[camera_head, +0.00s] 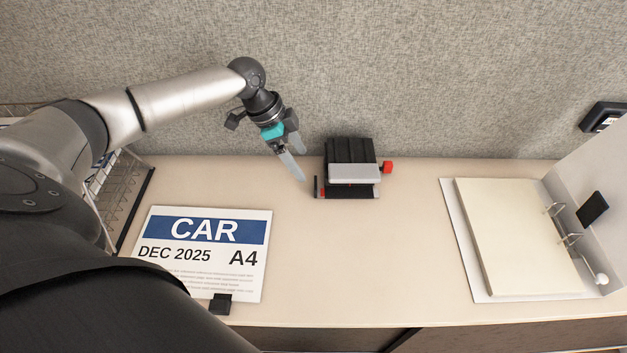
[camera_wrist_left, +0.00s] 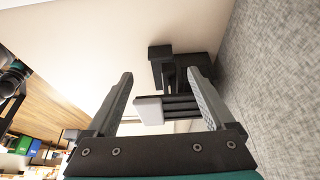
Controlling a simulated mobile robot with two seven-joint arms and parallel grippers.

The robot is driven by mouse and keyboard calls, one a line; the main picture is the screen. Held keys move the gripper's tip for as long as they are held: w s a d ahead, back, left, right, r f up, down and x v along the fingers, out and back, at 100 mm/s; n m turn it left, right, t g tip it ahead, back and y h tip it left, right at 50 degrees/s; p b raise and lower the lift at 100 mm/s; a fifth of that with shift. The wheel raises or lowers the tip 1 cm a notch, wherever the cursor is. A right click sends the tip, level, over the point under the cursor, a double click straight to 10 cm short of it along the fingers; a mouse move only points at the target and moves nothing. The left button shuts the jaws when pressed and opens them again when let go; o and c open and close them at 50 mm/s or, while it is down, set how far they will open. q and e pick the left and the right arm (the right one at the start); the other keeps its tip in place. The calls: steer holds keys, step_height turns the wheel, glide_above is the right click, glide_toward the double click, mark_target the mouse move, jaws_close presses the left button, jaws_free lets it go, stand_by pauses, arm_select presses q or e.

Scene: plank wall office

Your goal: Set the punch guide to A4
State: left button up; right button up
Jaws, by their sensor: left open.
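The hole punch (camera_head: 352,160) stands on the desk near the back wall, with a black body, a grey lever bar and a red knob (camera_head: 387,167) on its right side. A black guide piece with a small red mark (camera_head: 320,190) shows at its front left. My left gripper (camera_head: 299,162) is open and empty, just left of the punch and apart from it. In the left wrist view the punch (camera_wrist_left: 180,80) shows beyond and between the open fingers (camera_wrist_left: 163,100). My right gripper is in neither view.
A sheet headed CAR, DEC 2025, A4 (camera_head: 205,243) lies at the left front with a black clip (camera_head: 220,303) at its edge. An open ring binder (camera_head: 463,270) with paper lies at the right. A wire tray (camera_head: 113,190) stands at the left. The desk's middle is clear.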

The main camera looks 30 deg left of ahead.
mark_target(315, 182)
arm_select(q)
steer(key=b+x, duration=0.1)
steer(key=x, duration=0.6)
steer(key=shift+w+d+f+b, duration=0.1)
steer(key=shift+w+f+b, duration=0.05)
steer(key=shift+f+b, duration=0.2)
steer(key=shift+d+f, duration=0.1)
steer(key=shift+f, duration=0.15)
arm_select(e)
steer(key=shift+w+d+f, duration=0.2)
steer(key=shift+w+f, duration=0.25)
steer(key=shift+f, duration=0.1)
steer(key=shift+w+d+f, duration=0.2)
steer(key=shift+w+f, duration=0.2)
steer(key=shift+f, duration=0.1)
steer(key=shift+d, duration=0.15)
arm_select(q)
steer(key=c, duration=1.4)
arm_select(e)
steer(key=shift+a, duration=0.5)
